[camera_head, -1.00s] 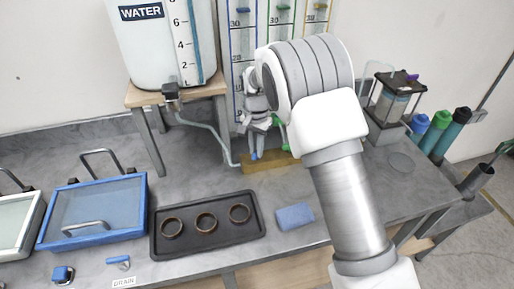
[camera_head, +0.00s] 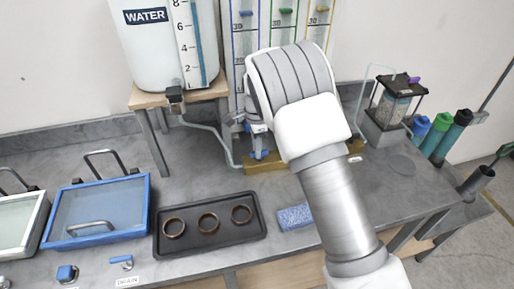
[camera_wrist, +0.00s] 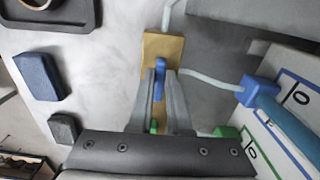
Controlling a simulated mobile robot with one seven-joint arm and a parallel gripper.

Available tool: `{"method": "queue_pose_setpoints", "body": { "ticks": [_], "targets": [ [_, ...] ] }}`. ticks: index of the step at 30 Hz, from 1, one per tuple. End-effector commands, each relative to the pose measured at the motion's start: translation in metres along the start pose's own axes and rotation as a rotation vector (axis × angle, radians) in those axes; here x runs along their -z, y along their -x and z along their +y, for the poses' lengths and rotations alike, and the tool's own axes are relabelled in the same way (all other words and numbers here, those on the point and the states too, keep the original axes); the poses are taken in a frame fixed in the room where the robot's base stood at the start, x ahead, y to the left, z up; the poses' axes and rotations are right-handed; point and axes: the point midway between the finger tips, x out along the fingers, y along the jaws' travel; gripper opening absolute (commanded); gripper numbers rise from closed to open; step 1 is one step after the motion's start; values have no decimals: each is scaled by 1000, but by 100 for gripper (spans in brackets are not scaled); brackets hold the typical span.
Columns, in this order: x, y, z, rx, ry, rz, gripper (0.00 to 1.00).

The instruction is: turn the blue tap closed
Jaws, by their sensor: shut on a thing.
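The blue tap's handle (camera_wrist: 159,80) stands between my gripper's fingers (camera_wrist: 159,88) in the wrist view, with a finger against each side. The handle runs along the length of the wooden block (camera_wrist: 162,46) below it. In the head view the tap (camera_head: 260,154) shows as a small blue patch on the block (camera_head: 262,166). My gripper (camera_head: 258,140) is mostly hidden behind my arm there. Pale tubing (camera_wrist: 210,82) leads from the tap area to the blue fitting (camera_wrist: 258,90) of the blue-framed column.
A green tap part (camera_wrist: 154,126) lies close beside my fingers. The water tank (camera_head: 155,50) stands left on its wooden stand (camera_head: 146,98). A black tray (camera_head: 160,246) with three rings and a blue sponge (camera_head: 295,216) lie in front. The glass-walled apparatus (camera_head: 393,103) stands right.

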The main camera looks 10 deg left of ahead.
Motion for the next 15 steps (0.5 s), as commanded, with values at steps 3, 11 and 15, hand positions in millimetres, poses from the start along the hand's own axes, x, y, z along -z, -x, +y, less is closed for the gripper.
{"method": "queue_pose_setpoints", "body": {
  "ticks": [3, 11, 15],
  "targets": [
    [0, 2, -1, 4, -29, 1, 0],
    [1, 2, -2, 4, -50, 1, 0],
    [1, 2, -2, 4, -50, 1, 0]
  ]
}}
